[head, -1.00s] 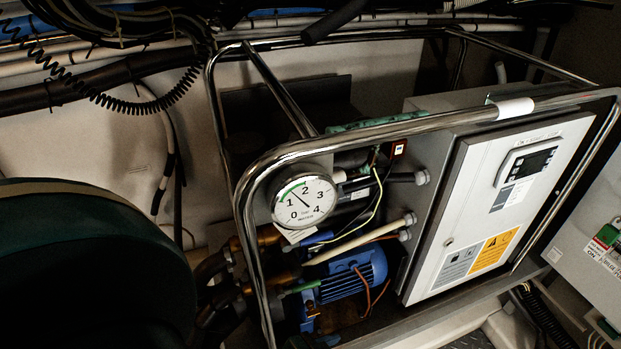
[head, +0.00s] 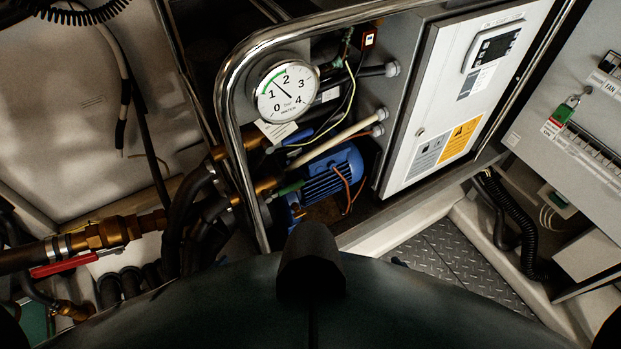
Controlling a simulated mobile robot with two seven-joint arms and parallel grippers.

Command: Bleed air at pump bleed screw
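The blue pump (head: 324,183) sits low inside the chrome tube frame (head: 228,92), with brass fittings and dark hoses at its left. I cannot make out the bleed screw itself. A round pressure gauge (head: 286,92) hangs above the pump, its needle between 1 and 2, nearer 1.5. A small blank-looking tag (head: 276,132) hangs under the gauge. Neither of my grippers shows in the head view. A dark rounded part, likely mine, covers the bottom middle and hides the area in front of the pump.
A white control panel (head: 462,95) with a display is right of the pump. A red-handled valve (head: 64,264) on a brass pipe is at the lower left. Tread plate floor (head: 440,258) is clear.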

